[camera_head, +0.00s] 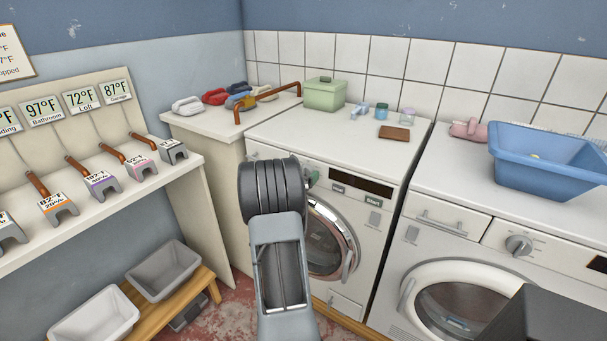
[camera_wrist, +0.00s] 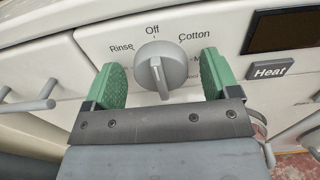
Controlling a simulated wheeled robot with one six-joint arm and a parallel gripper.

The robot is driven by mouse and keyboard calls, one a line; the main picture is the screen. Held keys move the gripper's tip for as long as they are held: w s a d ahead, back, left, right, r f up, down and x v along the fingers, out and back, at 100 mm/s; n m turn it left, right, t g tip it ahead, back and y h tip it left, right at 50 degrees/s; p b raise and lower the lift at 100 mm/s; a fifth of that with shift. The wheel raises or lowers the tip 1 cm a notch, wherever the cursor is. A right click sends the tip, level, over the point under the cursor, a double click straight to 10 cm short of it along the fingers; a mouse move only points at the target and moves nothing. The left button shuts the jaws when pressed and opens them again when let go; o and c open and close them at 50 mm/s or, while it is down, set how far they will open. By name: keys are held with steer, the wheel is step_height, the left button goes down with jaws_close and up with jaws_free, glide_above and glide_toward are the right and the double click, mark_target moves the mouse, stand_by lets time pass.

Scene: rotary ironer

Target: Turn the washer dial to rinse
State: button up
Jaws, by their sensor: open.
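The grey dial (camera_wrist: 160,66) is on the white front panel in the wrist view, with Rinse printed to its upper left, Off above and Cotton to its upper right. Its raised grip runs downward, slightly right; I cannot tell which end is the pointer. My gripper (camera_wrist: 163,82) is open, with one green finger on each side of the dial. Small gaps show between the fingers and the dial. In the head view the left washer (camera_head: 362,213) stands behind my arm, which hides the dial; only a bit of green finger shows.
A Heat button (camera_wrist: 271,70) and a dark display (camera_wrist: 281,27) are right of the dial. A drawer handle (camera_wrist: 30,105) sticks out at left. A second machine (camera_head: 450,225) with a blue basin (camera_head: 548,168) on top stands at right. A green box (camera_head: 324,94) is on the left washer.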

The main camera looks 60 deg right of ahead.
steer(key=c, duration=0.9)
steer(key=shift+o, duration=0.2)
steer(key=n+p, duration=0.2)
steer(key=n, duration=0.2)
steer(key=shift+w+r+n, duration=0.1)
steer(key=shift+n, duration=0.2)
steer(key=shift+w+n+p, duration=0.1)
steer(key=shift+n+p, duration=0.9)
steer(key=shift+n, duration=0.9)
steer(key=shift+f+n, duration=0.2)
steer(key=shift+n, duration=0.1)
steer(key=o, duration=0.9)
steer(key=shift+c, duration=0.2)
